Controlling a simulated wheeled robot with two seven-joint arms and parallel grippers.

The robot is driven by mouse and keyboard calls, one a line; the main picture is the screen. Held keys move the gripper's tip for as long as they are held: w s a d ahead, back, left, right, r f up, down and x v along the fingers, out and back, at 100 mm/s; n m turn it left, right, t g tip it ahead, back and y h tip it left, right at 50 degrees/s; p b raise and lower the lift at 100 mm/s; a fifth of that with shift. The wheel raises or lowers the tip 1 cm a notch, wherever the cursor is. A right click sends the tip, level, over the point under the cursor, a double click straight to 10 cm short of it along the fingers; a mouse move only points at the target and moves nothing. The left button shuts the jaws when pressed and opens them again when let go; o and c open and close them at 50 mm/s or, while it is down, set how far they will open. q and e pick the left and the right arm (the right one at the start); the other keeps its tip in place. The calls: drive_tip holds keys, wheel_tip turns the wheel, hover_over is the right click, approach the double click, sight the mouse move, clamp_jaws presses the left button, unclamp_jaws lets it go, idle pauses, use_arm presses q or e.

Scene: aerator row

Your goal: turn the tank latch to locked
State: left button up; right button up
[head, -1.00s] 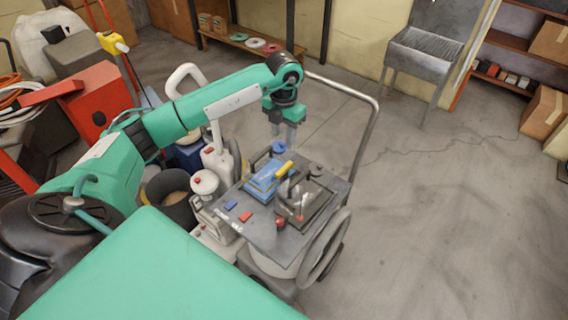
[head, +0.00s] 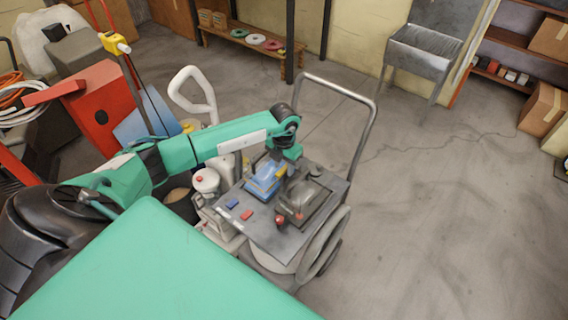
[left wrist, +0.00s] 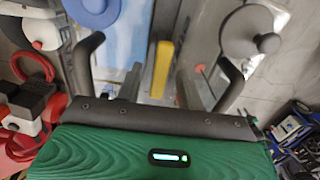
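The tank latch shows as a yellow bar (left wrist: 162,68) in the left wrist view, standing upright in the picture between the two fingers of my left gripper (left wrist: 159,80). The fingers are apart, with a gap visible on each side of the bar. In the head view my left gripper (head: 279,174) is low over the cart top, and its hand hides most of the latch. The blue tank part (head: 263,181) lies just left of the gripper. I cannot tell whether a finger touches the latch. My right gripper is not in view.
The cart top (head: 262,226) carries a blue block (head: 232,203), a red block (head: 246,214) and a dark plate with a red knob (head: 299,215). A tall metal cart handle (head: 362,140) rises behind. White jugs crowd the left side; floor to the right is clear.

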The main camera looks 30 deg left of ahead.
use_arm(q)
clamp_jaws()
